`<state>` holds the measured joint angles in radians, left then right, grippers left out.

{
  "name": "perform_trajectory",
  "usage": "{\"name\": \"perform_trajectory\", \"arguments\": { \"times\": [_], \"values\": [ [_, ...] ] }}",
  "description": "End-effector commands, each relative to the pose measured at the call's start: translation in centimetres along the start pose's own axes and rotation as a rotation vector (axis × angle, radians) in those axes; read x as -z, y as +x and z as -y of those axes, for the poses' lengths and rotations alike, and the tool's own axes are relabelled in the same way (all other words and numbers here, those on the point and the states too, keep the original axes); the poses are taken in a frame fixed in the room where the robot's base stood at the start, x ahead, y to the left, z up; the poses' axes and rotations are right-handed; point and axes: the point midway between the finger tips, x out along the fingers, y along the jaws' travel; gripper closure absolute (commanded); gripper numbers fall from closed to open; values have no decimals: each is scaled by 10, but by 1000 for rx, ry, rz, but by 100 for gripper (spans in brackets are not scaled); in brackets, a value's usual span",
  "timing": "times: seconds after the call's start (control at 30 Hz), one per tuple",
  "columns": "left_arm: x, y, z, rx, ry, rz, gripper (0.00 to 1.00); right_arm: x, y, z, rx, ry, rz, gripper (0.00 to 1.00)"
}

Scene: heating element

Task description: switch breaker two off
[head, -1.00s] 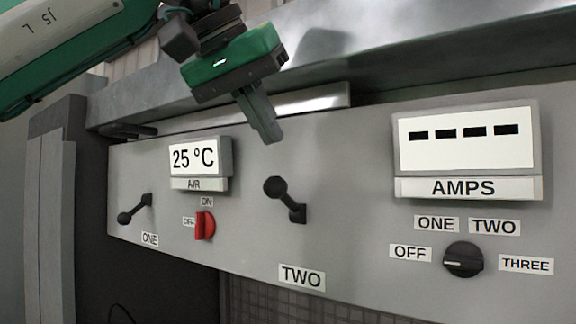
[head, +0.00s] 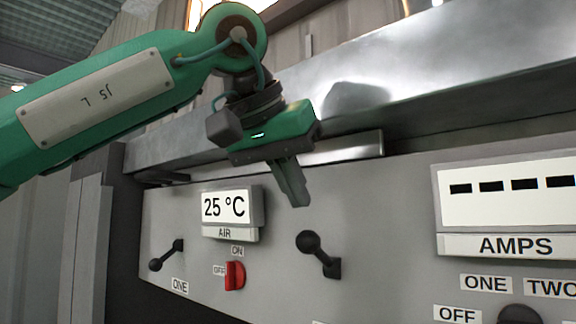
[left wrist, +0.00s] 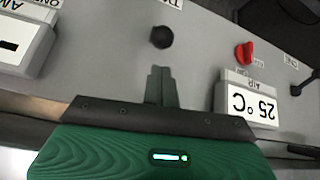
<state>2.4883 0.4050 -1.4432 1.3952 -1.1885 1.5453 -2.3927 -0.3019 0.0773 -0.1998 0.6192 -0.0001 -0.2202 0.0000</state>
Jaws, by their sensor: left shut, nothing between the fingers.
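Breaker two is a black lever with a ball end (head: 309,242) on the grey panel. It points up and to the left from its pivot at the lower right. Its TWO label is almost wholly cut off at the bottom of the head view. The ball end also shows in the left wrist view (left wrist: 162,37), just beyond the fingertips. My left gripper (head: 297,203) is shut and empty, pointing down a little above the ball end in the head view, with a gap between them. In the left wrist view the shut fingers (left wrist: 160,72) point toward the ball. My right gripper is not in view.
Breaker one's black lever (head: 166,254) is at the left, its ball down. A 25 °C display (head: 230,208) and a red switch (head: 235,276) sit between the levers. An AMPS meter (head: 505,205) is at the right. A metal ledge (head: 420,85) juts out above the panel.

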Motion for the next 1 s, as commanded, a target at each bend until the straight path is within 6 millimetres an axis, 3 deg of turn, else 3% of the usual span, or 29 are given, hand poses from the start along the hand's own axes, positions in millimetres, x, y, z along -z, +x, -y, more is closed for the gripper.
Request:
{"name": "perform_trajectory", "arguments": {
  "times": [0.13,0.33,0.77,1.0],
  "values": [
    [1,25,0,0,0,2,100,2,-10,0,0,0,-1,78],
    [1,47,0,-1,0,0,100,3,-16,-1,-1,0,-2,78],
    [0,52,0,-1,-1,-1,100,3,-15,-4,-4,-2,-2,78],
    [-5,56,1,-6,-2,-31,100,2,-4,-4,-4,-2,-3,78]
  ]
}}
